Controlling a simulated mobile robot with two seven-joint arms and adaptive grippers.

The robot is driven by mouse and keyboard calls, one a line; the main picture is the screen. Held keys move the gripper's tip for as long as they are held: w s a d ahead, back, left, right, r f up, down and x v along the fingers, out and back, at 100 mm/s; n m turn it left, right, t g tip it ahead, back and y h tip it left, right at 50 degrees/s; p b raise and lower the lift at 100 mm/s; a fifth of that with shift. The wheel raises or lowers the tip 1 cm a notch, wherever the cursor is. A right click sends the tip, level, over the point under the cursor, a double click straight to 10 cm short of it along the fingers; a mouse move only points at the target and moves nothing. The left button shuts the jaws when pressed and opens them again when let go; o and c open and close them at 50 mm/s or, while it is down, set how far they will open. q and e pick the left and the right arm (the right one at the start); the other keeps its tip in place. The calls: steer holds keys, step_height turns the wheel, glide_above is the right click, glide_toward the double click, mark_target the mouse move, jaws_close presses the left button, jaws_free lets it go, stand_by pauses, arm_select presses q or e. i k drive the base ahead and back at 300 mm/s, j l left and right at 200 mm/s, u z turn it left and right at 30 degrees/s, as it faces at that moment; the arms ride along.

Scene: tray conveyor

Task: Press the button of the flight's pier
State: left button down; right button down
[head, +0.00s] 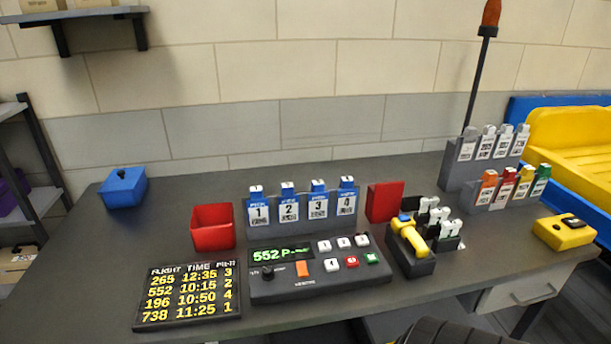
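A dark console (318,283) stands on the desk; its green display (280,254) reads "552 P-" with the pier place blank. White buttons sit on its right: a top row with a left button (324,246), middle button (343,243) and right button (361,240), seemingly 1, 2, 3. Below are a white button (331,263), seemingly 4, a red button (351,262) and a green button (372,258). The flight board (187,295) lists 552 at 10:15 with pier 2. Neither of my grippers shows.
Blue-topped numbered tags 1 to 4 stand in a grey rack (302,226) behind the console. A red open bin (212,228) is left, a red box (385,201) right. A dark holder (411,262) carries a yellow handheld tool (410,235). The desk's left is mostly clear.

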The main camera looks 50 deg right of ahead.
mark_target(344, 243)
steer(key=z, duration=1.35)
